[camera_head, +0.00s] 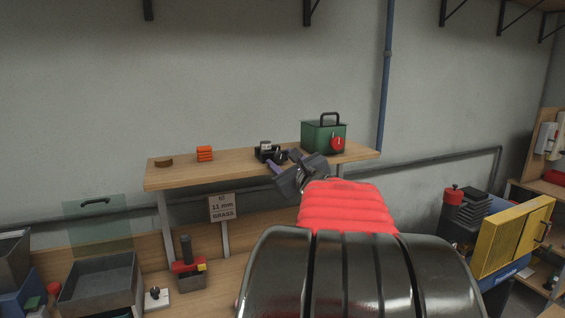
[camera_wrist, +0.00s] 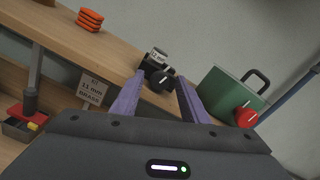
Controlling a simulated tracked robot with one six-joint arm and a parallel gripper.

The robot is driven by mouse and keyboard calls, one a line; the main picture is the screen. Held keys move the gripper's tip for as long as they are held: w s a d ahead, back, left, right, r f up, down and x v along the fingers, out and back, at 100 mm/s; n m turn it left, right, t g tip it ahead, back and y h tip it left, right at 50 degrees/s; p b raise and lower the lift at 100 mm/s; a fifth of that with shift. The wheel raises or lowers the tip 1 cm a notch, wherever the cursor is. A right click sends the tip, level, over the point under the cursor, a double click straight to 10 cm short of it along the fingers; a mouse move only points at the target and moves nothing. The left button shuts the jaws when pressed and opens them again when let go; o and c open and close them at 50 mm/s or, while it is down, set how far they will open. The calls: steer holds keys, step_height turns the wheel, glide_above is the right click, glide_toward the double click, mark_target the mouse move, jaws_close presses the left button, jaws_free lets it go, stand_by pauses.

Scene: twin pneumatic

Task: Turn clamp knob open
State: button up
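A small black device with a pale label (camera_head: 266,149) sits on the wooden shelf. A dark round knob with a light pointer line faces me; it shows clearly in the wrist view (camera_wrist: 162,82). I take this as the clamp knob, though nothing visible names it. My gripper (camera_head: 284,163) has its two purple fingers spread and empty. In the wrist view, the gripper (camera_wrist: 159,84) has its fingers on either side of the knob in the picture. I cannot tell how far the tips are from it, and see no contact.
A green box (camera_head: 314,136) with a black handle and red knob (camera_head: 338,143) stands right of the device. Orange stacked pieces (camera_head: 205,153) and a brown piece (camera_head: 163,162) lie left. A sign (camera_head: 222,207) reading "11 mm BRASS" stands below the wooden shelf (camera_head: 185,178).

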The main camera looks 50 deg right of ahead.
steer(key=shift+f+m, duration=0.1)
steer(key=shift+m, duration=0.2)
steer(key=m, duration=0.4)
steer(key=v, duration=1.4)
steer(key=shift+w+d, duration=0.1)
steer(key=shift+d, duration=0.1)
stand_by(0.4)
steer(key=x, duration=1.3)
steer(key=shift+w+d, duration=0.1)
steer(key=shift+w, duration=0.25)
steer(key=shift+c, duration=0.4)
steer(key=c, duration=1)
steer(key=shift+o, duration=0.2)
